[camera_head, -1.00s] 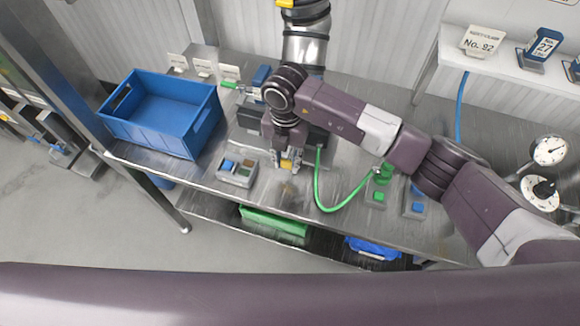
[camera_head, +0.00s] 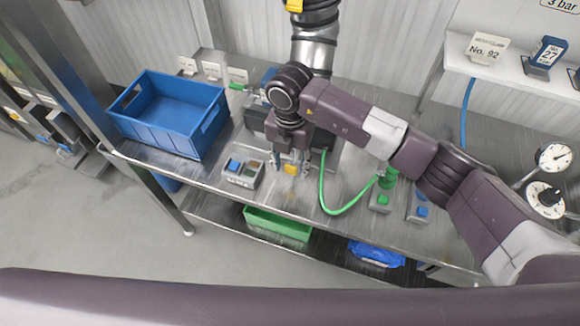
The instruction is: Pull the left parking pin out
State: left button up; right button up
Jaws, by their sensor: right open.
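My right gripper (camera_head: 291,165) points down at the front of a dark grey machine (camera_head: 256,117) on the steel bench. It is open. A small yellow piece (camera_head: 291,170) shows between its fingertips; I cannot tell whether the fingers touch it. I cannot make out the left parking pin for certain; my right wrist and gripper cover much of the machine. A small green part (camera_head: 237,86) sticks out at the machine's back left. My left gripper is not in view.
A blue crate (camera_head: 188,137) stands left on the bench (camera_head: 345,222). A button box (camera_head: 242,174) sits left of the gripper. A green hose (camera_head: 323,192) loops close on its right, near green and blue buttons. A shelf with signs (camera_head: 487,48) is at the back right.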

notch_tip(320, 180, up, 11)
jog(key=shift+f, duration=0.2)
jog(key=shift+a, duration=0.1)
dwell(0.4)
